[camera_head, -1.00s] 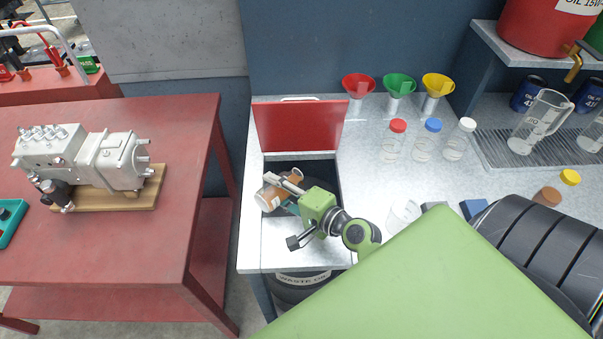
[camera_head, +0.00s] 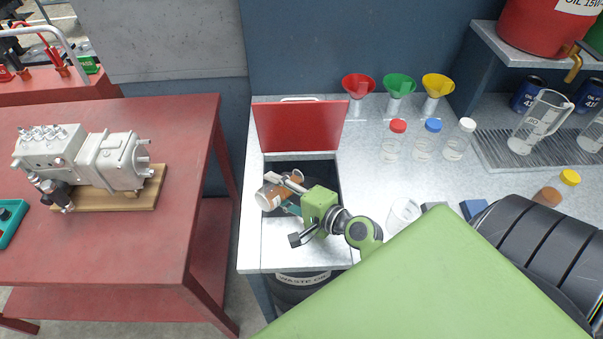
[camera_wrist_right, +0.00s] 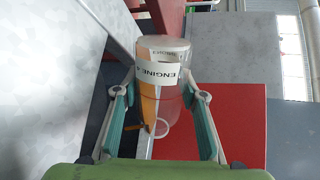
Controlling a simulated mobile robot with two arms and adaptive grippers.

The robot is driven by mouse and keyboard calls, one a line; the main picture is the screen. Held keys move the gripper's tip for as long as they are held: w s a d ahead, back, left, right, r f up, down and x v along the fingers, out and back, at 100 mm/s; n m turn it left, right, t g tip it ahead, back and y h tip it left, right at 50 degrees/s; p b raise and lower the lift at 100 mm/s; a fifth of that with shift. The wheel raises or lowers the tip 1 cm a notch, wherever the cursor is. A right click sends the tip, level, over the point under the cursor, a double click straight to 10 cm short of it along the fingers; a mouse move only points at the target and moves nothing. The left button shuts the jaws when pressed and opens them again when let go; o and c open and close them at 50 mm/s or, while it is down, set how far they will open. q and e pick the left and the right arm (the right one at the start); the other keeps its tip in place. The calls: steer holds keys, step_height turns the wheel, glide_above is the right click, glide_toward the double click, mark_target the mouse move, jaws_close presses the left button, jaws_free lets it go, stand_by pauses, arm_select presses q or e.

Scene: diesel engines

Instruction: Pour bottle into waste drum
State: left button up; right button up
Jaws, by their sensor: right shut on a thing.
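My right gripper (camera_head: 294,191) is shut on a clear bottle (camera_head: 268,196) of brown oil. The bottle is tilted over on its side above the dark opening (camera_head: 325,178) in the grey counter. In the right wrist view the bottle (camera_wrist_right: 172,95) has a white label reading "ENGINE", and the gripper's fingers (camera_wrist_right: 160,112) flank it. The oil (camera_wrist_right: 148,104) lies along its left side there. I cannot tell whether oil is flowing out. The waste drum (camera_head: 298,290), marked "WASTE OIL", stands under the counter, mostly hidden. My left gripper is not in view.
A red lid (camera_head: 300,126) stands raised behind the opening. Three funnels, including a green one (camera_head: 399,86), and three capped bottles (camera_head: 425,145) stand to the right. A red table (camera_head: 110,235) with a pump (camera_head: 85,160) is at the left, across a gap.

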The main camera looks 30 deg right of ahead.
steer(key=shift+d+r+m+p, duration=0.25)
steer(key=shift+r+m+p, duration=0.25)
steer(key=shift+m, duration=0.1)
stand_by(0.9)
steer(key=shift+w+d+f+m+y, duration=0.1)
steer(key=shift+d+f+m+y, duration=0.05)
steer(key=shift+m+y, duration=0.25)
stand_by(0.5)
steer(key=shift+a+f+n+h+b, duration=0.3)
steer(key=shift+a+n+b, duration=0.1)
steer(key=shift+n, duration=0.2)
steer(key=shift+a+f+n+h+b, duration=0.15)
steer(key=shift+n+h+b, duration=0.2)
steer(key=shift+n, duration=0.35)
steer(key=shift+r+n, duration=0.25)
steer(key=shift+n, duration=0.05)
